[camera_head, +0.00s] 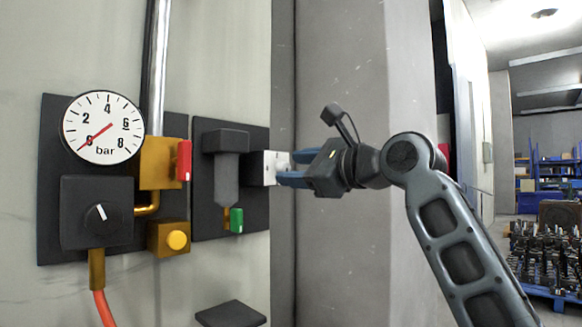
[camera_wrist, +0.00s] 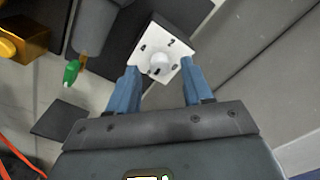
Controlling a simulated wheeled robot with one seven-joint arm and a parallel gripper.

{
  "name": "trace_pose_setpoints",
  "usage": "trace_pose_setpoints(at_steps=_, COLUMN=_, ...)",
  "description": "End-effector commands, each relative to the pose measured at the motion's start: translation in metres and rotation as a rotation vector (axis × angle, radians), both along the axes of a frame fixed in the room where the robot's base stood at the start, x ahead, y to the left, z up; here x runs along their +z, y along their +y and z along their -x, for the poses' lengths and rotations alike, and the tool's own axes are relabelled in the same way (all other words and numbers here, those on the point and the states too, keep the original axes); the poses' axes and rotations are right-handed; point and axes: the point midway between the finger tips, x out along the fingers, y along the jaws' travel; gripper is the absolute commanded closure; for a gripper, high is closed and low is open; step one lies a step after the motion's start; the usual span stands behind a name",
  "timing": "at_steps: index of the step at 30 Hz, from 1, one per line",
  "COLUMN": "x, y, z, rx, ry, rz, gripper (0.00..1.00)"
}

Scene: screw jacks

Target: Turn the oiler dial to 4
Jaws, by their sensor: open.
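The oiler dial is a pale round knob (camera_wrist: 159,65) on a white square plate (camera_wrist: 165,48) with dark marks; a 2 is at upper right and what looks like a 4 at left. Its pointer is too small to read. In the head view the white plate (camera_head: 268,168) sits on the right side of the dark oiler (camera_head: 226,165). My gripper (camera_head: 290,168) is open, its blue fingers pointing at the plate. In the wrist view the fingertips (camera_wrist: 160,75) lie on either side of the knob; I cannot tell whether they touch.
A pressure gauge (camera_head: 103,128), a black knob box (camera_head: 97,212), a red lever (camera_head: 184,161), a yellow button (camera_head: 177,240) and a green tap (camera_head: 236,220) are left of the dial. A dark ledge (camera_head: 230,314) juts out below. A grey pillar (camera_head: 340,240) stands behind my gripper.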

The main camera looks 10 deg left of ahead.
Motion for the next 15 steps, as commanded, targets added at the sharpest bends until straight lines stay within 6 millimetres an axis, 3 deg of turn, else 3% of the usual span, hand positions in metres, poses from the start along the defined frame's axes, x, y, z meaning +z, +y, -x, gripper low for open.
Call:
trace_pose_setpoints(at_steps=6, x=0.0, y=0.014, z=-0.011, rx=-0.001, ry=0.0, rz=0.001, gripper=0.5)
trace_pose_setpoints(at_steps=15, x=0.0, y=0.016, z=-0.012, rx=-0.001, ry=-0.001, rz=0.0, gripper=0.51)
